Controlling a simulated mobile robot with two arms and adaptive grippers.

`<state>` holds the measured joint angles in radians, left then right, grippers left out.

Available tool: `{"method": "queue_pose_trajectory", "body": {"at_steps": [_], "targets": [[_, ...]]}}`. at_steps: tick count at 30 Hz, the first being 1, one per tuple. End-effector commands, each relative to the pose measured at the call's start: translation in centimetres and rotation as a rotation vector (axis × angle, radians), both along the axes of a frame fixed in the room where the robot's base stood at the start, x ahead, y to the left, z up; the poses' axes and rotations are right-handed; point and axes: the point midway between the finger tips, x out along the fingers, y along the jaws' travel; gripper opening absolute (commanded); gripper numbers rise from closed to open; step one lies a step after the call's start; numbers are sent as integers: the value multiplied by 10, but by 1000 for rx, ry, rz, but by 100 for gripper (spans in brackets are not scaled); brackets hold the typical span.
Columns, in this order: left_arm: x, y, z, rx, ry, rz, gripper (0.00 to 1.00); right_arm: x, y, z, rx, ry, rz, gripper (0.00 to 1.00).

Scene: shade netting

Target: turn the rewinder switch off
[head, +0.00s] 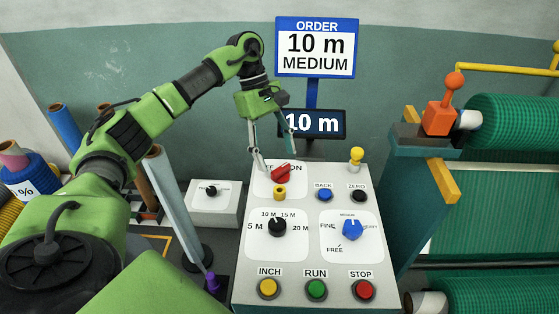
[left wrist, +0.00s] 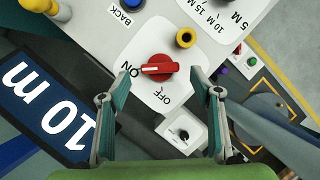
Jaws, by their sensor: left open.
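The rewinder switch is a red rotary knob (head: 281,174) on a white plate at the top left of the control panel (head: 240,262). In the left wrist view the knob (left wrist: 158,68) shows ON at its left and OFF below it. The white mark on its handle points left, towards ON. My left gripper (head: 278,160) is above the plate at the knob, open and empty. In the left wrist view its fingertips (left wrist: 160,82) stand on either side of the knob, apart from it. The OFF label is mostly hidden in the head view.
A yellow ring-shaped part (head: 280,192) is just below the knob. Blue BACK (head: 324,194) and black ZERO (head: 359,195) buttons are to its right. A 10 m display (head: 313,123) stands behind the panel. A small box with a black knob (head: 210,191) stands left.

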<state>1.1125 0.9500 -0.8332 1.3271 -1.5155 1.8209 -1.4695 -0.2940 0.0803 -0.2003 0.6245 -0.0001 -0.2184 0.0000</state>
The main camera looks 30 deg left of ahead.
Motion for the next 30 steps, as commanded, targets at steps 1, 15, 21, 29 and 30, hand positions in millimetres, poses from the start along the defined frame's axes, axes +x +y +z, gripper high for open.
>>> {"method": "queue_pose_trajectory", "body": {"at_steps": [1,15,21,29,30], "targets": [[-2,-3,-6,0,4,-2,58,2,1,5,1,-4,0,40],[-3,-14,-33,-1,-2,0,58,-10,0,10,-1,15,0,40],[-3,-14,-33,0,-1,-1,32,-10,0,10,-1,15,0,40],[-3,-13,-33,0,-1,3,20,-10,0,10,-1,15,-1,40],[-3,-13,-33,0,-1,7,20,-10,0,9,-1,15,-1,40]]}}
